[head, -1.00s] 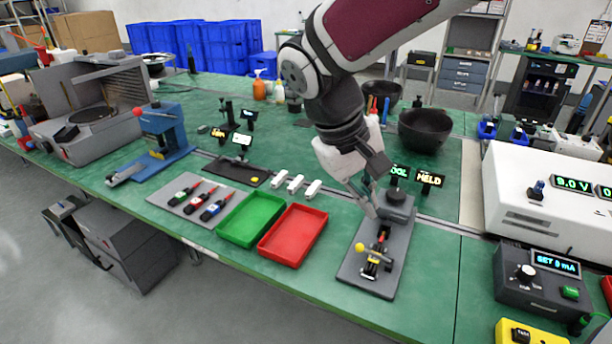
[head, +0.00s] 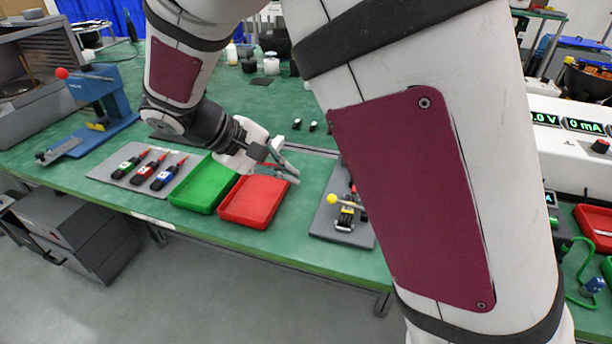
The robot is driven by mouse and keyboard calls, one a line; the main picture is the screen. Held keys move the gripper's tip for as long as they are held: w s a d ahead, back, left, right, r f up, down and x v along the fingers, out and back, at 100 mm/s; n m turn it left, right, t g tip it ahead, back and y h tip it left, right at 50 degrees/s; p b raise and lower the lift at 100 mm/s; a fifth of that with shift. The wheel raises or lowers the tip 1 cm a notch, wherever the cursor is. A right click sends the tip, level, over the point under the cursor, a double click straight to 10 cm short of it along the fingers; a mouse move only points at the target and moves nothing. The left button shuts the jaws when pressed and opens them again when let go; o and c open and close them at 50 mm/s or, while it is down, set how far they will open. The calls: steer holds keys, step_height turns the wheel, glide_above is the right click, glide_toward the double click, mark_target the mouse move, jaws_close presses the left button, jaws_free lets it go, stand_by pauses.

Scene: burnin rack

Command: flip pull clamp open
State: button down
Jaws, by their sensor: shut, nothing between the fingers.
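The pull clamp (head: 346,216) sits on a grey base plate (head: 360,237) at the table's front edge, right of the red tray. Its lever ends in a yellow ball (head: 332,199) that points to the left. My upper arm hides the right side of the plate and possibly part of the clamp; whether the clamp is open or closed is too small to tell. My gripper (head: 296,175) is shut and empty. It is to the left of and farther back than the clamp, above the back right corner of the red tray, and apart from the clamp.
A red tray (head: 253,222) and a green tray (head: 197,206) lie left of the clamp. Farther left are a grey mat (head: 112,161) with several coloured tools and a blue press (head: 95,105). A white instrument (head: 572,165) stands at right. My arm blocks the centre right.

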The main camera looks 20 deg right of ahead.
mark_target(347, 204)
steer(key=b+x, duration=0.1)
steer(key=x, duration=0.9)
steer(key=shift+b, duration=0.35)
steer(key=shift+r, duration=0.15)
steer(key=shift+r+y, duration=0.2)
steer(key=shift+y, duration=0.1)
